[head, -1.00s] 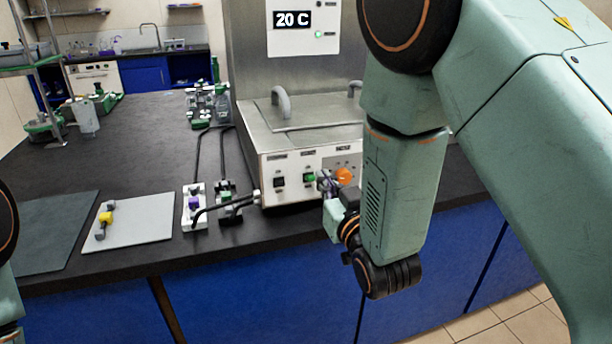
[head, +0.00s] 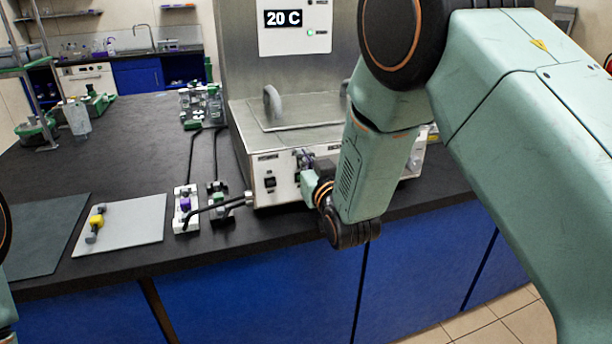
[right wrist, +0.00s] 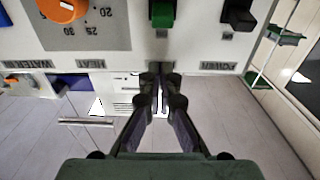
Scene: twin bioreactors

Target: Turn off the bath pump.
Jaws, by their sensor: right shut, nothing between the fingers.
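The water bath (head: 246,165) is a steel box with a white front panel on the bench. In the right wrist view its panel (right wrist: 120,45) appears upside down, with a green switch (right wrist: 162,12), a black switch (right wrist: 238,16) over the word POWER and an orange dial (right wrist: 62,8) over HEAT. The label by the green switch is mostly hidden by my fingers. In the head view the black switch (head: 269,182) shows, but my arm hides the dial. My right gripper (head: 303,158) is shut and empty, close to the panel, its fingertips (right wrist: 160,75) lined up with the green switch; contact is unclear.
A display reading 20 C (head: 282,18) stands above the bath. Left of it, tubing clamps, one with a purple part (head: 185,204), sit near the bench edge. A grey mat (head: 135,225) holds a yellow-and-grey piece. The bench's left middle is clear.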

